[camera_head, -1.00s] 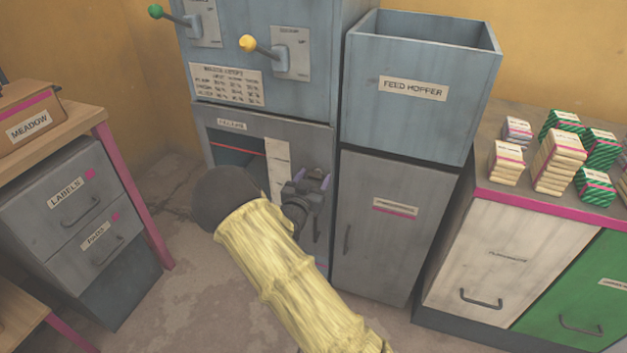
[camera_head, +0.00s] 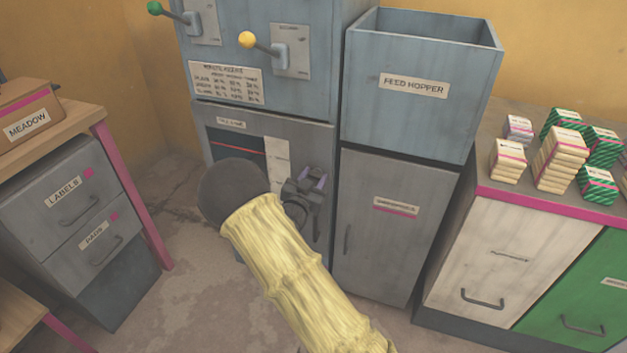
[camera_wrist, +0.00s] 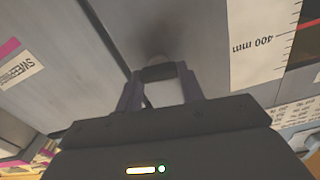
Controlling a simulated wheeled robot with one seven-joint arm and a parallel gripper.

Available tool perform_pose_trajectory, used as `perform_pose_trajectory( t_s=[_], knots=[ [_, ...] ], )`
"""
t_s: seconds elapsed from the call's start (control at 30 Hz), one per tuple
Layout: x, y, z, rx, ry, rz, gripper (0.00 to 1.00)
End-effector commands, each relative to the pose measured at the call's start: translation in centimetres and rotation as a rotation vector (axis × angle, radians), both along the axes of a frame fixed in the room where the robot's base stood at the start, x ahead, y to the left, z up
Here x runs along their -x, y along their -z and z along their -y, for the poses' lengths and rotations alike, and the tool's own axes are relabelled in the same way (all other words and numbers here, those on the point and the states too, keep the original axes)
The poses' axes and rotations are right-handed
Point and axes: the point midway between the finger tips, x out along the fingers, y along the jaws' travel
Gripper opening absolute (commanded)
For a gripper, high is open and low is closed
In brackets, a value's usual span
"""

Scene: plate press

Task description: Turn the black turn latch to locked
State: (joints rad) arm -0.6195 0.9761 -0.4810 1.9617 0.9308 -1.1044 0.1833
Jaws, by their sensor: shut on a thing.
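The black turn latch (camera_wrist: 158,73) shows in the wrist view as a small dark knob on the grey press front, between my fingertips. My gripper (camera_wrist: 159,82) is shut on it, with one finger on either side. Its exact turn angle is hard to tell, as the fingers and a dark shadow cover much of it. In the head view my gripper (camera_head: 315,180) is against the right part of the lower press panel (camera_head: 312,143), and hides the latch there.
A 400 mm scale strip (camera_head: 278,166) runs beside a dark opening (camera_head: 236,148) left of my gripper. The feed hopper (camera_head: 422,125) stands above a grey cabinet (camera_head: 385,225) to the right. A drawer unit (camera_head: 70,200) stands left, with bare floor between.

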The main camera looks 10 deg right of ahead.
Motion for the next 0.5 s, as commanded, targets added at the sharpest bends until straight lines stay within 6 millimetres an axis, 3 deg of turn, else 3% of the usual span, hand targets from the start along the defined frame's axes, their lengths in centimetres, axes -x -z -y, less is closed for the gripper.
perform_pose_trajectory(
  t_s=[0.5],
  knots=[
    [0.11,0.6,0.24,-0.385,0.001,0.237,0.15]
  ],
)
